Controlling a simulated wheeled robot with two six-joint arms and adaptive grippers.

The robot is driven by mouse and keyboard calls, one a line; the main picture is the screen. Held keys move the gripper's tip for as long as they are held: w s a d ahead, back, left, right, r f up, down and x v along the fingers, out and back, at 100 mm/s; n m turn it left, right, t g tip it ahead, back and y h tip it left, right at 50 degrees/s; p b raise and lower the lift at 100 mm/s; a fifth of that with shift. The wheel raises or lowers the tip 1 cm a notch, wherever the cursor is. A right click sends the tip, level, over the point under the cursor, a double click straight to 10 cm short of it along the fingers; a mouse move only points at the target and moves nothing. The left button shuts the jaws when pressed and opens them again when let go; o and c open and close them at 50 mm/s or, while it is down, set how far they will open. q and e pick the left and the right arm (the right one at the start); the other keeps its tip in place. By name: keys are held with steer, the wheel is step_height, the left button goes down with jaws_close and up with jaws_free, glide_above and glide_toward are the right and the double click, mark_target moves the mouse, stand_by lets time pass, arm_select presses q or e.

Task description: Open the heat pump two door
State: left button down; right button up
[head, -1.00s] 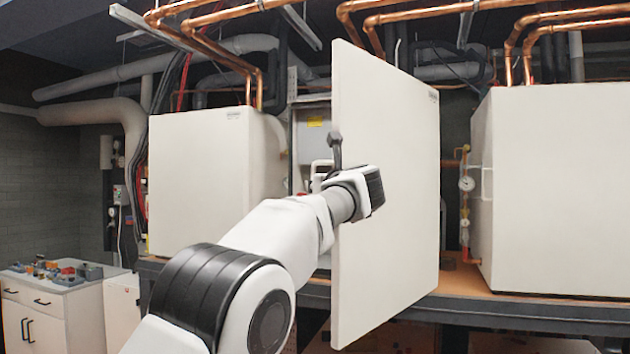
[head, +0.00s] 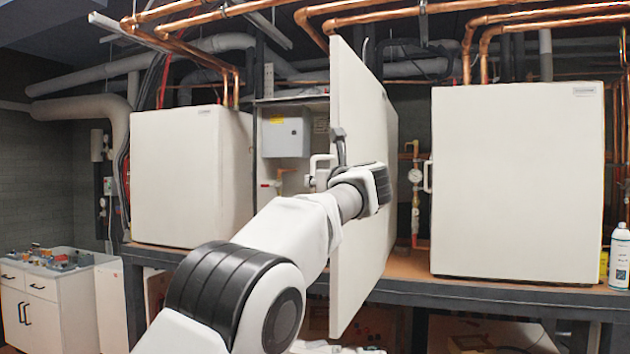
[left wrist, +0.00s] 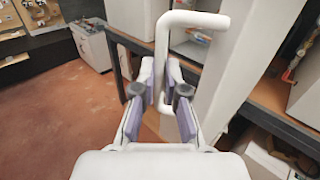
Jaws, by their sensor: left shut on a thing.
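The heat pump two door (head: 358,220) is a tall white panel in the middle of the head view. It stands swung out from the middle unit and is seen at a steep angle. The open interior (head: 287,160) shows to its left, with a grey box and pipework. The white door handle (head: 318,168) is partly behind my gripper; it is a bent bar in the left wrist view (left wrist: 162,45). My left gripper (left wrist: 163,95) is shut on the lower part of the handle's upright bar.
Closed white units stand to the left (head: 180,175) and right (head: 518,180) on a dark-framed shelf (head: 500,290). Copper pipes run overhead. A bottle (head: 619,255) stands at the far right. A cabinet (head: 40,300) with loose parts stands at the lower left. Reddish floor (left wrist: 60,110) is clear beside the door.

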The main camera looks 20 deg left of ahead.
arm_select(q)
steer(key=shift+r, duration=0.15)
steer(key=c, duration=1.5)
jaws_free()
steer(key=shift+w, duration=0.2)
steer(key=shift+w+d+f, duration=0.25)
steer(key=shift+w, duration=0.05)
steer(key=shift+a, duration=0.1)
steer(key=shift+a+f, duration=0.1)
steer(key=shift+a, duration=0.05)
